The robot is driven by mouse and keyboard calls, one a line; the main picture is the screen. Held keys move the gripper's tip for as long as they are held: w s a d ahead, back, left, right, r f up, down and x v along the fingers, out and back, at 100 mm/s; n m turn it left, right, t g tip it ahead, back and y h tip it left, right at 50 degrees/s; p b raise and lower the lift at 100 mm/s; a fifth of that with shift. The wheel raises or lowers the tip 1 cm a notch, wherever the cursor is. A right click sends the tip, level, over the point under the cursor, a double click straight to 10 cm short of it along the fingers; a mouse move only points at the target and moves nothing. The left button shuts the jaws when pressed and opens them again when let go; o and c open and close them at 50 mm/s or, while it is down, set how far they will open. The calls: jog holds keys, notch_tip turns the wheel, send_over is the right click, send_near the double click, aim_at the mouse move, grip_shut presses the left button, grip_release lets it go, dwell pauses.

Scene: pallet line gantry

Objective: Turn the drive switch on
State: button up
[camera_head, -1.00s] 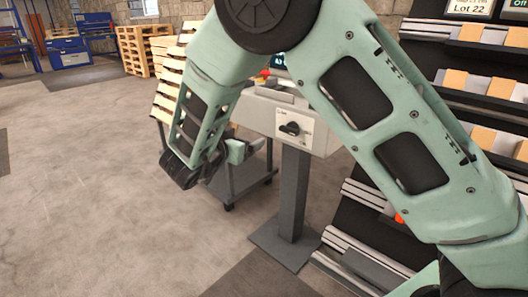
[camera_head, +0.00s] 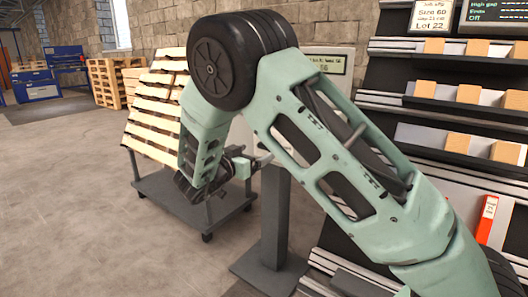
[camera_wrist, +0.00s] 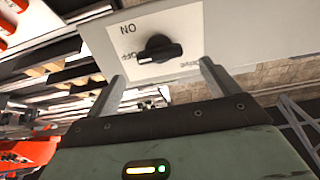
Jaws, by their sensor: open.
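The drive switch is a black rotary knob (camera_wrist: 160,50) on a white label plate (camera_wrist: 185,25) in the wrist view. The plate is lettered ON and OFF, with smaller text beside the knob that is hard to read. The knob's bar lies roughly level in the picture, one end close to the OFF lettering. My gripper (camera_wrist: 162,76) is open, its two fingers spread to either side below the knob; no contact shows. In the head view my gripper (camera_head: 252,161) is at the control post (camera_head: 274,220), and my arm hides the knob.
A dark cart (camera_head: 165,198) holding leaning wooden pallets (camera_head: 157,110) stands left of the post. A dark rack of shelves (camera_head: 440,140) with boxes is at the right. The concrete floor at the left is clear.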

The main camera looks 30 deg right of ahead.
aim_at(266, 147)
jog(key=x, duration=0.5)
jog(key=shift+w+d+b, duration=0.1)
jog(key=shift+d+b, duration=0.25)
jog(key=shift+b, duration=0.05)
jog(key=c, duration=1)
